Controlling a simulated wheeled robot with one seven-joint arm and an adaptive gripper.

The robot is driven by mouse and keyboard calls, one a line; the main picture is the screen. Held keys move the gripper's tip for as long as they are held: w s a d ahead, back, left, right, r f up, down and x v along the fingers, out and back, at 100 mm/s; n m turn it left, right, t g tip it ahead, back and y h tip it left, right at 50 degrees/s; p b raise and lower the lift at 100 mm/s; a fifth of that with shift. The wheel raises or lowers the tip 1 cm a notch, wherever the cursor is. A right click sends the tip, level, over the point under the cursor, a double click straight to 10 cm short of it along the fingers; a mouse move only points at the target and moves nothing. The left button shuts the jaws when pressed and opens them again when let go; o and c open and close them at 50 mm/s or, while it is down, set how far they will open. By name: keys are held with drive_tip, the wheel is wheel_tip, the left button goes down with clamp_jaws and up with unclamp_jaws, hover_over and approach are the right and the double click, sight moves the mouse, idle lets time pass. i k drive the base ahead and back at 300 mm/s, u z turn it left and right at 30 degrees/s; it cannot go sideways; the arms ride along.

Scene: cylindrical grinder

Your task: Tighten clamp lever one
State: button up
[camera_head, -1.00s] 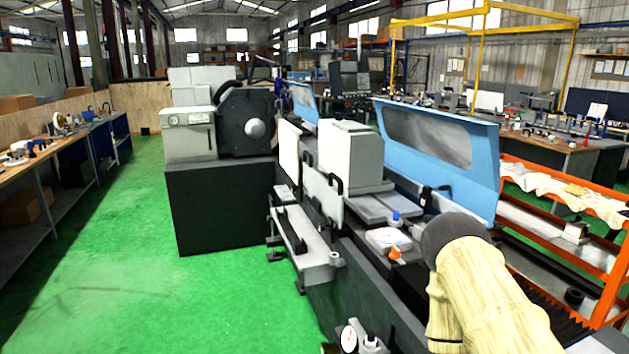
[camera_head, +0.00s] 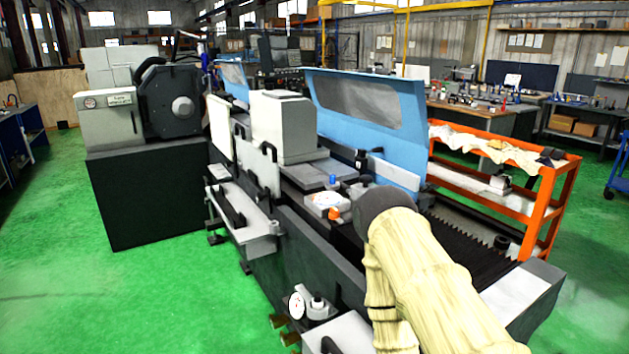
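The grinder (camera_head: 290,262) stands ahead with its long bed running to the lower right. On its table is a small white unit (camera_head: 322,203) with a blue knob (camera_head: 333,180) at its back and an orange knob (camera_head: 334,214) at its front. I cannot tell which part is clamp lever one. My beige-sleeved arm reaches in from the lower right, and its dark rounded joint appears just right of the white unit. My gripper's fingers do not show, so its state is hidden.
A dial gauge (camera_head: 297,305) sits at the grinder's near front. A blue guard panel (camera_head: 368,115) stands behind the table. An orange rack (camera_head: 541,200) is at the right. Green floor (camera_head: 130,300) is clear at the left front.

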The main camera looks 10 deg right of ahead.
sight(372, 151)
drive_tip(key=u, duration=0.5)
drive_tip(key=k, duration=1.15)
drive_tip(key=u, duration=0.6)
drive_tip(key=i, duration=3.2)
drive_tip(key=z, duration=0.55)
drive_tip(key=i, duration=1.6)
drive_tip(key=z, duration=1.25)
drive_tip(key=i, duration=1.1)
drive_tip(key=z, duration=1.45)
drive_tip(key=i, duration=0.55)
drive_tip(key=z, duration=0.2)
